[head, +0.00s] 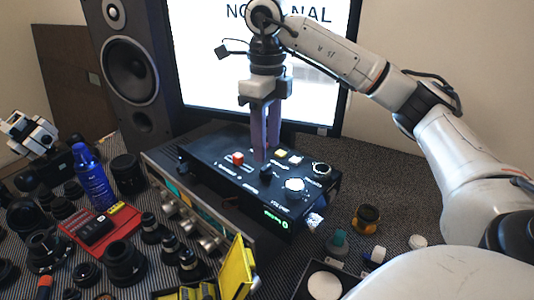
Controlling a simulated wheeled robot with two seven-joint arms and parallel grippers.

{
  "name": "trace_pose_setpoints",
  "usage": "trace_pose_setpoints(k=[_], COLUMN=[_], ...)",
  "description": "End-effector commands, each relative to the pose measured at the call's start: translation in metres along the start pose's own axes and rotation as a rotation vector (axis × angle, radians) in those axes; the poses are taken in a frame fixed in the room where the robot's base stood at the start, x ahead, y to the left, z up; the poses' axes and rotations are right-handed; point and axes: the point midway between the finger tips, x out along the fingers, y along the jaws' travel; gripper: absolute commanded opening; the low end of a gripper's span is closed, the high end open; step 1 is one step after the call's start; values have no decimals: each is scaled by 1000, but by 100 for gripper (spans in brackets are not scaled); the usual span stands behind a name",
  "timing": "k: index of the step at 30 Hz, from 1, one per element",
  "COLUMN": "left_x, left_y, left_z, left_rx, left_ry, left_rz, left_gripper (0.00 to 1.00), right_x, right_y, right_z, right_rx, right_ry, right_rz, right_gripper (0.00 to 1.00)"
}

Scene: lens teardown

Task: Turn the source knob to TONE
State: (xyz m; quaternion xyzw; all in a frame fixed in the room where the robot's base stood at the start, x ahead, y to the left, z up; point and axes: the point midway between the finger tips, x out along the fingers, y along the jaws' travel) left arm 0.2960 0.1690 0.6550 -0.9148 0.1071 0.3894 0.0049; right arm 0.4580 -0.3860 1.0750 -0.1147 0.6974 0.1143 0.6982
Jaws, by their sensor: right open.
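The black control box (218,166) lies in the middle of the table, with several knobs, coloured buttons and small labels on its top. My right gripper (266,157) points straight down over the box, its two dark fingers apart. A small black knob (266,171) sits just below and at the fingertips; I cannot tell whether they touch it. I take this for the source knob, but its labels and pointer are too small to read.
A lit monitor (215,70) and a tall speaker (128,65) stand behind the box. A blue bottle (93,178), a red tray (122,219) and several dark lenses crowd the left. A yellow part (236,268) is in front.

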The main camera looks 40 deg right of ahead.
Motion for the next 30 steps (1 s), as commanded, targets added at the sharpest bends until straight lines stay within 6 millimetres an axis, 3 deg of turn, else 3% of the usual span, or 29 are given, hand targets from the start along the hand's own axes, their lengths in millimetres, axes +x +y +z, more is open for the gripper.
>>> trace_pose_setpoints(k=[1,7,30], left_x=[-7,-14,-14], left_y=[1,1,1], left_z=[-8,-15,-16], left_rx=[0,1,1], left_ry=[1,4,4], left_rz=[0,0,-1], left_gripper=[31,31,31], right_x=[-16,-37,-39], right_y=[-1,0,0], right_z=[0,0,0], right_rx=[1,1,1], right_ry=[-4,-2,0], right_rz=[-1,-1,0], right_gripper=[42,42,42])
